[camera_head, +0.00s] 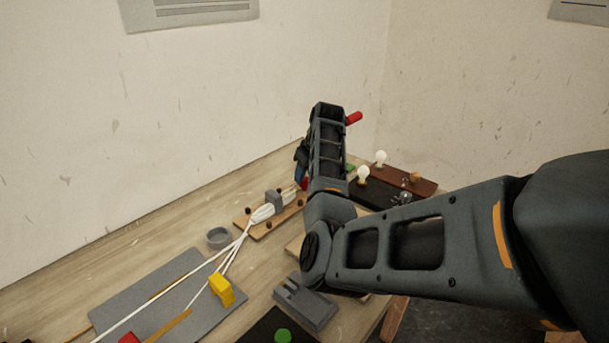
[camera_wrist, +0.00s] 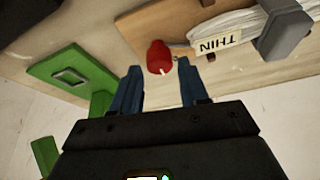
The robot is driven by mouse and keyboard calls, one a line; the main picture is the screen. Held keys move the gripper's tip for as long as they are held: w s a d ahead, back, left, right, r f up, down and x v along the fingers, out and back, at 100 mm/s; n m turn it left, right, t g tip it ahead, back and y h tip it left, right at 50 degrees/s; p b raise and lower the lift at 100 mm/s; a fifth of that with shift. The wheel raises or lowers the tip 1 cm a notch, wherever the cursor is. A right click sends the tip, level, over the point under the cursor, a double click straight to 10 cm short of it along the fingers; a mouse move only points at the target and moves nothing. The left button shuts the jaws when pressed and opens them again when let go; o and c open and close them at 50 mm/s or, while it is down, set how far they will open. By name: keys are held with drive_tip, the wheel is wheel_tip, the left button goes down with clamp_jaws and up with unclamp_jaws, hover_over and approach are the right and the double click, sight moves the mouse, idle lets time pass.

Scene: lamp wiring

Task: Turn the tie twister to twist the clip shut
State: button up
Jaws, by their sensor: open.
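My gripper (camera_wrist: 160,76) is open, with its two blue fingers apart and nothing between them. In the wrist view a red knob (camera_wrist: 158,57) with a small pale mark lies just beyond the fingertips, roughly in line with the gap. It may be the tie twister; I cannot tell for sure. The bundle (camera_head: 263,213) and grey block (camera_head: 273,198) also show in the head view. I cannot make out the clip. My arm hides much of the work area there.
A green fixture (camera_wrist: 75,77) with a slot stands left of the fingers. In the head view are a grey mat (camera_head: 165,290), a yellow block (camera_head: 221,288), a grey ring (camera_head: 219,237), a grey slotted block (camera_head: 303,302) and white bulbs (camera_head: 380,158) on the bench.

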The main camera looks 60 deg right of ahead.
drive_tip(key=shift+x, duration=0.9)
drive_tip(key=shift+c, duration=0.2)
drive_tip(key=c, duration=0.7)
